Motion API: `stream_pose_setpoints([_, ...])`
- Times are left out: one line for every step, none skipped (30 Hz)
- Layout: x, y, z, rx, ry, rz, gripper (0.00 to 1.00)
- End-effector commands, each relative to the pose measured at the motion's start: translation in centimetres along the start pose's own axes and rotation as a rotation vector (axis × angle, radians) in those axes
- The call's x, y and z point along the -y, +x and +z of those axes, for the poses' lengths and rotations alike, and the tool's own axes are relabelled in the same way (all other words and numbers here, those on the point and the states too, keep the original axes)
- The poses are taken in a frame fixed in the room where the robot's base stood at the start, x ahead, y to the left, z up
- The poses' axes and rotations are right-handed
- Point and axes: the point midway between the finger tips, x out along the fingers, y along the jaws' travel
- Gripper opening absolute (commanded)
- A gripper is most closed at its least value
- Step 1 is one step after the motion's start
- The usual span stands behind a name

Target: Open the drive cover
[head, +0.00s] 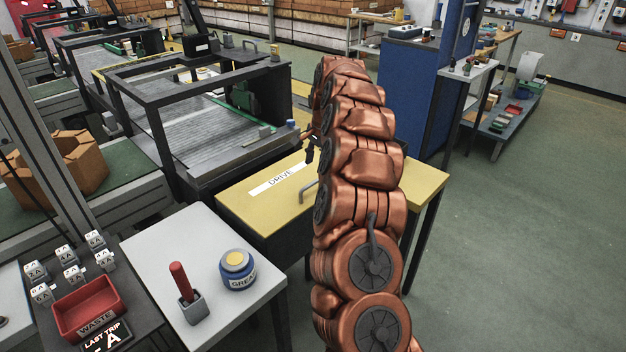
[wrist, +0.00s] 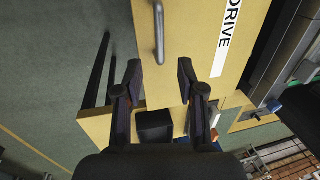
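The drive cover (head: 240,208) is a flat yellow lid with a white DRIVE label (head: 277,181), lying level on its dark box. Its grey bar handle (head: 308,190) sits near my arm. My arm hides part of the cover's right side. In the wrist view, the cover (wrist: 190,50), its label (wrist: 228,38) and the handle (wrist: 159,32) show beyond my fingertips. My gripper (wrist: 158,76) is open and empty, apart from the handle, which lines up roughly with the gap between the fingers. In the head view, only a small dark part of my gripper (head: 310,150) shows beside the arm.
A grey table with a blue grease pot (head: 238,270) and a red-handled tool (head: 183,285) stands in front of the cover. A framed conveyor (head: 190,125) stands behind it. A blue cabinet (head: 420,90) is beyond my arm. Open green floor (head: 540,240) lies right.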

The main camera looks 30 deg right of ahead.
Motion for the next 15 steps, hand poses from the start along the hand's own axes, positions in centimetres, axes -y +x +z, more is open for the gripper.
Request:
stream_pose_setpoints([0.0,0.2,-0.2,-0.002,0.005,0.001,0.39])
stream_pose_setpoints([0.0,0.3,-0.2,-0.002,0.006,0.001,0.39])
stream_pose_setpoints([0.0,0.4,-0.3,-0.002,0.007,0.001,0.39])
stream_pose_setpoints([0.0,0.6,-0.2,-0.002,0.007,0.001,0.39])
stream_pose_setpoints([0.0,0.8,-0.2,-0.002,0.006,0.002,0.39])
stream_pose_setpoints([0.0,1.1,-0.2,-0.002,0.006,0.001,0.39])
stream_pose_setpoints([0.0,1.4,-0.2,-0.001,0.005,0.002,0.39])
stream_pose_setpoints([0.0,1.7,-0.2,-0.001,0.005,0.002,0.39])
stream_pose_setpoints([0.0,2.1,-0.1,0.000,0.005,0.003,0.39])
stream_pose_setpoints([0.0,2.5,-0.1,0.000,0.005,0.004,0.39])
stream_pose_setpoints([0.0,2.9,-0.1,0.001,0.005,0.004,0.39])
stream_pose_setpoints([0.0,3.4,-0.1,0.000,0.004,0.003,0.39])
stream_pose_setpoints([0.1,3.8,-0.2,-0.001,0.004,0.002,0.39])
stream_pose_setpoints([0.1,4.3,-0.2,-0.002,0.004,0.001,0.39])
stream_pose_setpoints([0.0,4.9,-0.1,-0.001,0.004,0.002,0.39])
